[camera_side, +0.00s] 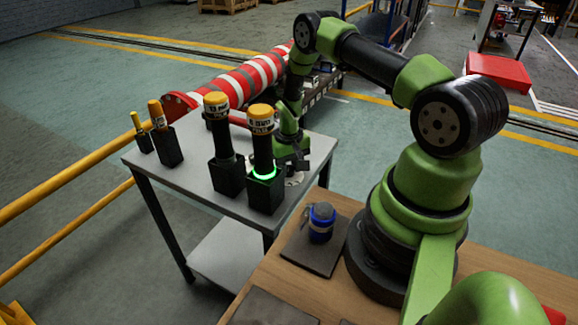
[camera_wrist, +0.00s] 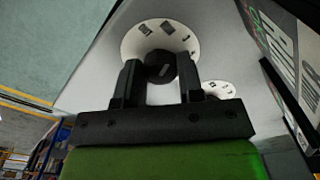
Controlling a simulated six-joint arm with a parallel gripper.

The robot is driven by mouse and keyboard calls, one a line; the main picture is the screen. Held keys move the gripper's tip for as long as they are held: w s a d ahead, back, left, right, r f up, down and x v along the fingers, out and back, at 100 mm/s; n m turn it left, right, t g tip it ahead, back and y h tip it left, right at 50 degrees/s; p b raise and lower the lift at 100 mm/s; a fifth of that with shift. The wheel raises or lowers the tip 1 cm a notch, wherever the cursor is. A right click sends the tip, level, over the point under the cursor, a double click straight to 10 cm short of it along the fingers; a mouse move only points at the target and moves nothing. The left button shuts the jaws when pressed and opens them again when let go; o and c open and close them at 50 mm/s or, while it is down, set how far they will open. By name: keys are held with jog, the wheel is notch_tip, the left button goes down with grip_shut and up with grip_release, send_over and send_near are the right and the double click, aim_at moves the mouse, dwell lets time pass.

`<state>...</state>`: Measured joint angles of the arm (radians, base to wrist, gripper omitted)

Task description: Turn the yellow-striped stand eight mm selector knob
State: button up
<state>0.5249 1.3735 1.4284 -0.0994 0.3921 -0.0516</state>
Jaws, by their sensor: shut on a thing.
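In the wrist view, a round black selector knob (camera_wrist: 159,66) sits on a white dial plate (camera_wrist: 130,42) with dark marks around its rim. My gripper (camera_wrist: 158,73) has one finger on each side of the knob and is shut on it. In the side view, my gripper (camera_side: 292,165) is low over the grey table, right of the black stand with the glowing green ring (camera_side: 264,174); the arm mostly hides the knob there. That stand holds a dark tool with a yellow-orange cap (camera_side: 261,113). I cannot make out which stand carries yellow stripes.
A second white dial (camera_wrist: 219,89) is partly hidden beside my right finger. A dark lettered block (camera_wrist: 285,45) stands close on the right. Another capped tool (camera_side: 217,103) and two smaller ones (camera_side: 158,115) stand left on the table. A blue canister (camera_side: 321,222) sits in front.

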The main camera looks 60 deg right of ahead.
aim_at(289, 169)
jog(key=shift+m, duration=1.6)
jog(key=o, duration=0.9)
jog(key=shift+r, duration=0.15)
notch_tip(289, 169, up, 10)
jog(key=shift+f, duration=0.15)
